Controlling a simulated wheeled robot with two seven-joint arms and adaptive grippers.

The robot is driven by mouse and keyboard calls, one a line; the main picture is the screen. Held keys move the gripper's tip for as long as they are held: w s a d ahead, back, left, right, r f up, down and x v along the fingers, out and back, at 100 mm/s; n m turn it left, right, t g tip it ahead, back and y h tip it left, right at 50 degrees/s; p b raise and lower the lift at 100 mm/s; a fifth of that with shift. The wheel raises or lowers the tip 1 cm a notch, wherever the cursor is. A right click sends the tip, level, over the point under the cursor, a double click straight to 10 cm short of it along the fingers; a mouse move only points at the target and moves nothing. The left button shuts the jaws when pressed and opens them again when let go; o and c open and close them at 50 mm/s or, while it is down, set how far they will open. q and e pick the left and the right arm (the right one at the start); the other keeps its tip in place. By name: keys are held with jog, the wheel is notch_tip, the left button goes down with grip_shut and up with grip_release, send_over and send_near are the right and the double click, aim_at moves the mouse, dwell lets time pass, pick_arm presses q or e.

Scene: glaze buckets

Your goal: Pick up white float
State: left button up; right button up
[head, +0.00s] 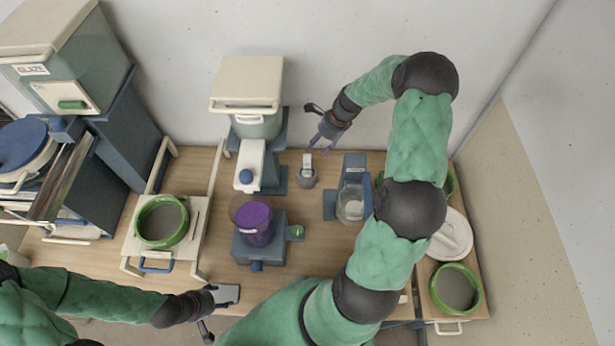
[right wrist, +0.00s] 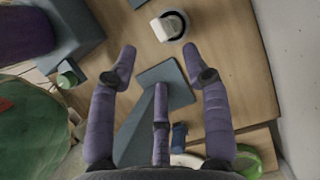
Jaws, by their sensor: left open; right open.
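A small white piece, which looks like the white float (head: 307,160), stands upright in a small grey holder (head: 307,179) on the table behind the centre. In the right wrist view the white float (right wrist: 166,27) shows at the top, inside a dark ring, beyond the fingertips. My right gripper (head: 321,145) is open and empty, above and slightly behind the float, apart from it. Its spread purple fingers show in the right wrist view (right wrist: 162,72). My left gripper (head: 212,309) is at the table's front edge, open, beside a pale grey flat piece (head: 228,293).
A blue stand with a clear jar (head: 351,203) is right of the float. A white-and-blue dispenser (head: 250,165) is left of it. A purple bucket (head: 257,223) sits on a blue base in front. Green-rimmed sieves (head: 162,221) stand left and right. Bare wood lies before the float.

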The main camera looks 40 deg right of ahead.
aim_at(310, 156)
jog(key=shift+x, duration=5.05)
jog(key=shift+c, duration=0.2)
grip_shut()
